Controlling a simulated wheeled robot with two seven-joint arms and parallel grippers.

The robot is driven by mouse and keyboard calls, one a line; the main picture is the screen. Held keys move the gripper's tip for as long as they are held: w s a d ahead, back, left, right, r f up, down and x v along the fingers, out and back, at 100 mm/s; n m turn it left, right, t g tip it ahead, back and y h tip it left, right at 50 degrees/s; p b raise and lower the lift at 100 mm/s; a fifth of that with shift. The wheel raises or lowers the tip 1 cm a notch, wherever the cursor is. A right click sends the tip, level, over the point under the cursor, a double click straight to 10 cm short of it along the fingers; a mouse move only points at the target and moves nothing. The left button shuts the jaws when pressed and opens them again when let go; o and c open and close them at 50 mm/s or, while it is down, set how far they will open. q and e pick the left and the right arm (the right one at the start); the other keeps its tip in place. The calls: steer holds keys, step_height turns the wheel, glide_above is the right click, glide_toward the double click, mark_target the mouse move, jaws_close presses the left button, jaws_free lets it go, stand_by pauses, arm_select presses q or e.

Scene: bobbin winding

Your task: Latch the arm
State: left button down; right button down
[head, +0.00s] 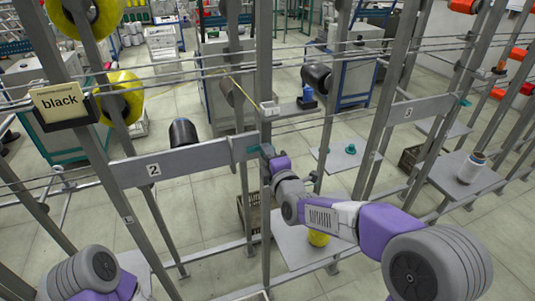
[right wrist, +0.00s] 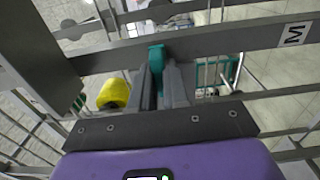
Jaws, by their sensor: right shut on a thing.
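In the right wrist view, the grey fingers (right wrist: 163,88) are closed around the teal piece (right wrist: 156,57), whose upper part shows against the crossbeam (right wrist: 220,40). Whether the piece is seated in the beam cannot be told. My left arm shows only at the lower left of the head view, and its gripper is out of the picture.
Upright posts and thin horizontal rods surround my right gripper closely. A yellow bobbin (head: 318,238) stands on a grey plate (head: 295,250) below my right forearm.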

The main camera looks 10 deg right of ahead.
steer(key=shift+r, duration=0.1)
steer(key=c, duration=1.1)
jaws_free()
steer(key=s, duration=0.2)
steer(key=s+d, duration=0.1)
steer(key=s, duration=0.2)
steer(key=s+p, duration=0.1)
steer(key=s, duration=0.1)
steer(key=shift+s+d, duration=0.2)
steer(key=shift+d, duration=0.05)
